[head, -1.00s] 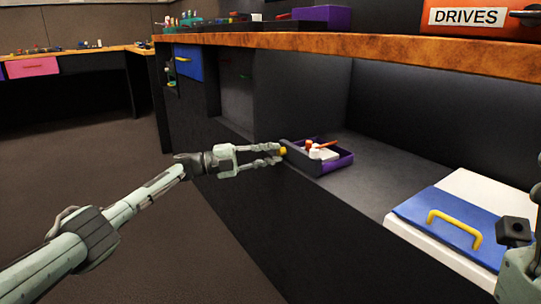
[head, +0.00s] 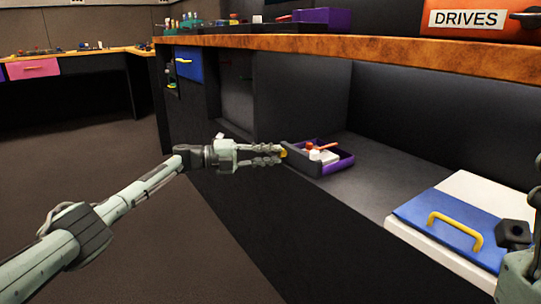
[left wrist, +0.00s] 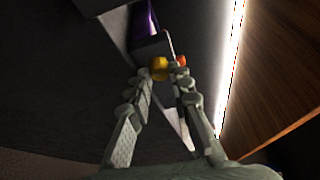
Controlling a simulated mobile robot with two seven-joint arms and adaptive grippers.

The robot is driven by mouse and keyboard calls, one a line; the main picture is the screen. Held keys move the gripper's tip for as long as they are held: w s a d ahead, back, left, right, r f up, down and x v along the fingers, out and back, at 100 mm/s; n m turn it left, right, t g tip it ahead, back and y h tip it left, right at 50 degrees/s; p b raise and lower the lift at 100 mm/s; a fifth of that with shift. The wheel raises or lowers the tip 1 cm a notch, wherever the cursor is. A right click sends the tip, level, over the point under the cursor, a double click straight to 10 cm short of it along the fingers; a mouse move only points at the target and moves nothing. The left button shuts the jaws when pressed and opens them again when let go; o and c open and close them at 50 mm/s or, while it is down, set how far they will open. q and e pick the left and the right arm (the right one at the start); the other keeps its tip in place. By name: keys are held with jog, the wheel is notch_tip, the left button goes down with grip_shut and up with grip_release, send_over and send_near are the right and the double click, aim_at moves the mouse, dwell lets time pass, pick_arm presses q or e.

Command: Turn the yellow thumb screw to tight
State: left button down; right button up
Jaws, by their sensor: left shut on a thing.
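The yellow thumb screw (head: 284,153) sits on the outer side of the dark grey front plate (head: 302,160) of a small purple box. In the left wrist view the screw (left wrist: 160,67) is a rounded yellow knob between my fingertips. My left gripper (head: 279,154) reaches it from the left, level with it, and is shut on it. The fingertips (left wrist: 161,72) also show in the left wrist view, one on each side of the screw. The fingers partly hide the screw in the head view.
The purple box (head: 340,164) holds white and orange-red items and stands on a grey shelf (head: 365,190) under the wooden worktop (head: 350,50). A white box with a blue lid (head: 415,213) and yellow handle stands at right. Open floor lies left of my arm.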

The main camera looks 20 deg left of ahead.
pick_arm(q)
jog(key=shift+d, duration=0.1)
jog(key=c, duration=1.6)
grip_release()
jog(key=shift+c, duration=0.2)
